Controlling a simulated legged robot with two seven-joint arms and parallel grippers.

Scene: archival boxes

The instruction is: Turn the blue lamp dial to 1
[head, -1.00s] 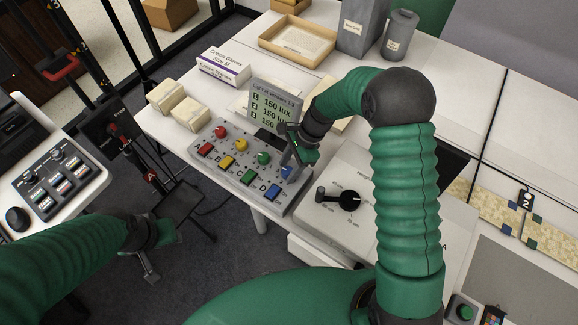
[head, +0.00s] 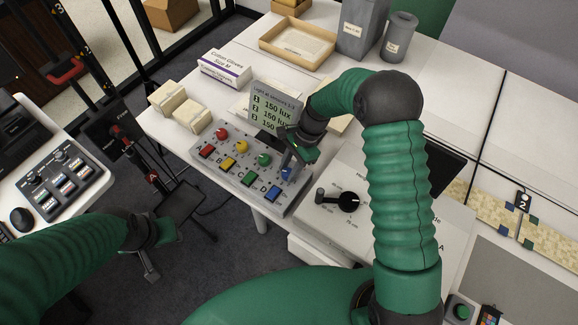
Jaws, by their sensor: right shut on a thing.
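A grey lamp control box (head: 222,172) stands at the table's front edge, with red, yellow, green and blue dials in a row and a coloured square button in front of each. The blue dial (head: 286,174) is at the box's right end and is mostly hidden by my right gripper (head: 289,166). That gripper reaches down from above and is shut on the blue dial. The dial's pointer and numbers cannot be read. My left gripper (head: 149,265) hangs low at the left over the floor, away from the box; its jaw opening is unclear.
A display (head: 275,108) showing 150 lux lines stands behind the box. A white panel with a black rotary knob (head: 348,202) lies to the right. Cream blocks (head: 192,114), a glove box (head: 224,68) and a tray (head: 298,45) lie behind. A second control panel (head: 60,185) is at the left.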

